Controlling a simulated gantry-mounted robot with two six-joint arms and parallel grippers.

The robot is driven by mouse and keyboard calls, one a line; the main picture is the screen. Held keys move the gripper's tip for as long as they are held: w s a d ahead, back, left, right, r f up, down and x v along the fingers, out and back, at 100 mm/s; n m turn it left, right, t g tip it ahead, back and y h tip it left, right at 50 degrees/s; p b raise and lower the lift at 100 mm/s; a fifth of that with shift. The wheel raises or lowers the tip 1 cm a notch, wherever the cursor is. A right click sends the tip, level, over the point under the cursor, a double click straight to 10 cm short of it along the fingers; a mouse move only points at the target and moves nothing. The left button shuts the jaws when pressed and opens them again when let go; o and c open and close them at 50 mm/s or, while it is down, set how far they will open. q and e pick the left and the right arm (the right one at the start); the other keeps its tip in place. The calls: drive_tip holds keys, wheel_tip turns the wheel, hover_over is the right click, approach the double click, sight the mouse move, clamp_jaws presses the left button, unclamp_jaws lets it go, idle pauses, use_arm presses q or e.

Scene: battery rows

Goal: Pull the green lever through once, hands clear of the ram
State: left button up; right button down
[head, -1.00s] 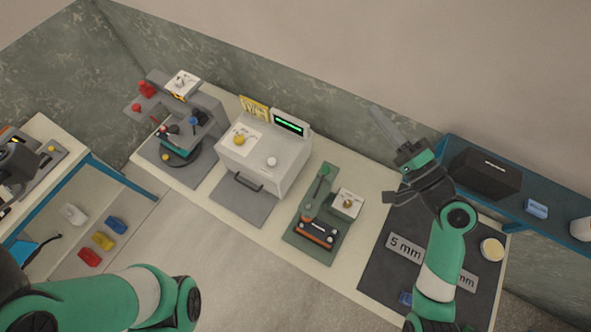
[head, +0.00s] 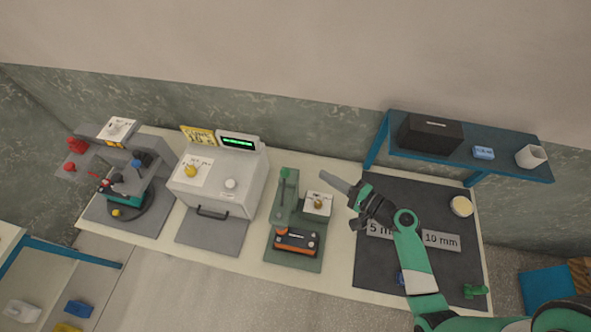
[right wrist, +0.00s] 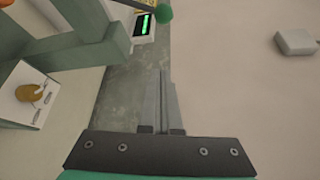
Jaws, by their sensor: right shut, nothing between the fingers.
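The green press (head: 280,212) stands on the bench in the middle of the head view. Its lever, with a green knob (head: 285,172), stands upright at the back. A black and orange block (head: 296,241) sits on the press base, under the ram area; the ram itself is hard to make out. My right gripper (head: 330,181) is shut and empty, to the right of the lever and apart from it, its fingers pointing left. In the right wrist view the shut fingers (right wrist: 165,95) show below the green knob (right wrist: 164,13). My left gripper is out of view.
A white card with a brass knob (head: 318,204) is beside the press, close to my right gripper. A grey box machine (head: 222,187) stands to the left. A dark mat (head: 440,270) lies right, below a blue shelf (head: 514,169). Bare bench shows between press and mat.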

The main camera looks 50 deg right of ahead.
sight(284, 188)
drive_tip(key=shift+w, duration=0.1)
drive_tip(key=w+a, duration=0.1)
drive_tip(key=w, duration=0.2)
drive_tip(key=w+a+p, duration=0.1)
drive_tip(key=w, duration=0.1)
drive_tip(key=w+a+p, duration=0.1)
drive_tip(key=w, duration=0.2)
drive_tip(key=shift+w+a+f, duration=0.1)
drive_tip(key=shift+w+a, duration=0.15)
drive_tip(key=shift+w, duration=0.05)
drive_tip(key=shift+s+a, duration=0.1)
drive_tip(key=shift+a, duration=0.25)
